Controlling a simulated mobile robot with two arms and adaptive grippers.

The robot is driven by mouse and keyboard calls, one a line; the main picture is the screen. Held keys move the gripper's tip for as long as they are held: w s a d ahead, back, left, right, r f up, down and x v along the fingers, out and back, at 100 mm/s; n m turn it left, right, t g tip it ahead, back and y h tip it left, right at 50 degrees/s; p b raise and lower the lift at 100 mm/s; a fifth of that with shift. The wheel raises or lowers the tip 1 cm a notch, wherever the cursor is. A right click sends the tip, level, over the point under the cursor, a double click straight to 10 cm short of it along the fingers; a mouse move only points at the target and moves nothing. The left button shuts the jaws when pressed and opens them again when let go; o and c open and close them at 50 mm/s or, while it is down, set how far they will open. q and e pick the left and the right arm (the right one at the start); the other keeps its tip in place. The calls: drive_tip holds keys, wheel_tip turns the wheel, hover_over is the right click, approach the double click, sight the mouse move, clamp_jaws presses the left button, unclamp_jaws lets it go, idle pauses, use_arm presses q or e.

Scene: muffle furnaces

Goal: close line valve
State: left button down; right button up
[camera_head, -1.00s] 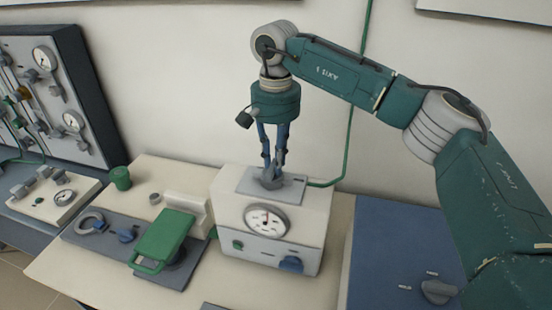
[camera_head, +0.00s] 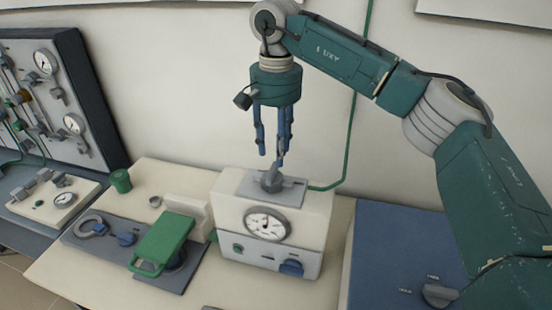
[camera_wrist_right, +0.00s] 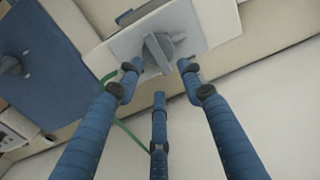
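The valve is a grey knob (camera_head: 271,180) on a grey plate (camera_head: 293,192) on top of a white box with a round gauge. The knob also shows in the right wrist view (camera_wrist_right: 157,52), past the fingertips. My right gripper (camera_head: 273,153) hangs over the knob with its blue fingers pointing down. The fingers are spread and hold nothing. In the right wrist view the fingertips (camera_wrist_right: 159,74) are apart, with a gap around the knob's line. My left gripper is not in view.
The gauge (camera_head: 267,224) faces front on the white box, above a blue knob (camera_head: 291,267). A green line (camera_head: 349,140) runs from the valve up the wall. A green-handled device (camera_head: 163,240) stands left; a blue box (camera_head: 395,245) stands right.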

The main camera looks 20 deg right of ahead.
wheel_tip(320, 180, up, 8)
drive_tip(key=shift+f, duration=0.15)
idle(0.7)
